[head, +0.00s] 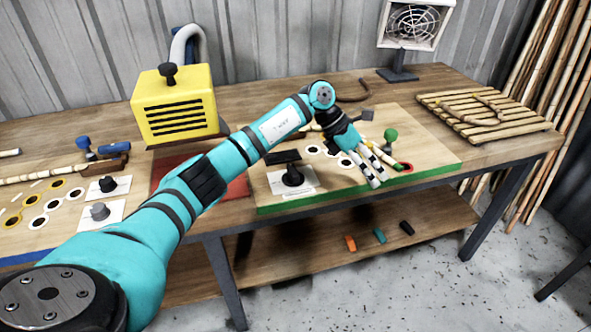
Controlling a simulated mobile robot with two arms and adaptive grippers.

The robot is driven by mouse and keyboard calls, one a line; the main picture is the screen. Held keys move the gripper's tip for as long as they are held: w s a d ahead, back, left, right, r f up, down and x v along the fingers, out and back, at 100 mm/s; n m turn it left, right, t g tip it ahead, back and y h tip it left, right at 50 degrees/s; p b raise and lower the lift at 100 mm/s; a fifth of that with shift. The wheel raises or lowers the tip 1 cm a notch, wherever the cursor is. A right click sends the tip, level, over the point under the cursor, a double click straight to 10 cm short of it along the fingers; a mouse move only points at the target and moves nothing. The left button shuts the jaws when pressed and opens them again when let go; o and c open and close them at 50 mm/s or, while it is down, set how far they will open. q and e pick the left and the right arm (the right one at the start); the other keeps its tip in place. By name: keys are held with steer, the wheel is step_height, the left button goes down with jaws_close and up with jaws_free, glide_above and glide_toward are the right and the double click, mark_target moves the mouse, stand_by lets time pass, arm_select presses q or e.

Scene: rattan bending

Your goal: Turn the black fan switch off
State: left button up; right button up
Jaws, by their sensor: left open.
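A black switch-like part (292,177) with a flat paddle top stands on a white card on the green-edged board. A black knob (107,184) on another white card is at the left. I cannot tell from labels which one is the fan switch. The fan (412,24) sits in a pale square housing on a dark stand at the back right; I cannot tell whether it spins. My left gripper (387,174) is open, its striped fingers pointing down over the board's front right, to the right of the paddle part and apart from it. My right gripper is out of view.
A yellow vented box (174,104) with a black top knob stands behind my left arm. A green ball-topped lever (390,136) is close behind the gripper. A grey knob (99,211) is at the left. A slatted rattan frame (484,116) lies at the right.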

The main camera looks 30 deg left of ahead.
arm_select(q)
steer(key=s+a+r+g+y, duration=0.1)
steer(key=a+r+y, duration=0.5)
steer(key=a, duration=0.7)
steer(key=y, duration=0.2)
glide_toward(293, 170)
steer(key=shift+g, duration=0.4)
steer(key=f, duration=0.9)
steer(key=shift+w+f+p, duration=0.3)
steer(key=shift+w+p, duration=0.05)
steer(key=c, duration=1.2)
